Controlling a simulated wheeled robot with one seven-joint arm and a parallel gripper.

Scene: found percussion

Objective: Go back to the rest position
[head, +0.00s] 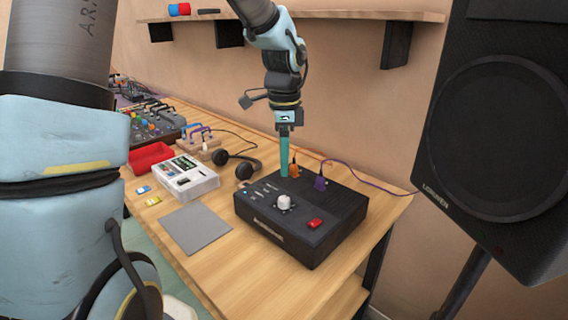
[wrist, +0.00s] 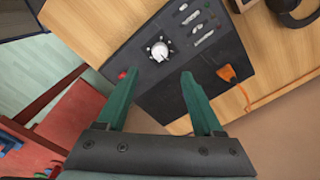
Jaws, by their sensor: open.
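My gripper (head: 284,158) points down over the back part of a black audio box (head: 262,222) on the wooden table. In the wrist view my gripper (wrist: 155,88) is open, its two green fingers apart with nothing between them. The black box (wrist: 180,75) lies beyond the fingers, with a white knob (wrist: 160,51) and a red button (wrist: 122,75) on its top. An orange plug (head: 294,171) and a purple plug (head: 320,182) sit at its back edge. I cannot tell whether the fingertips touch the box.
Black headphones (head: 236,163), a white-grey device (head: 186,177), a red bin (head: 150,157) and a grey pad (head: 195,228) are on the table to the left. A large speaker (head: 497,140) stands at the right. A wall shelf (head: 350,15) is behind my arm.

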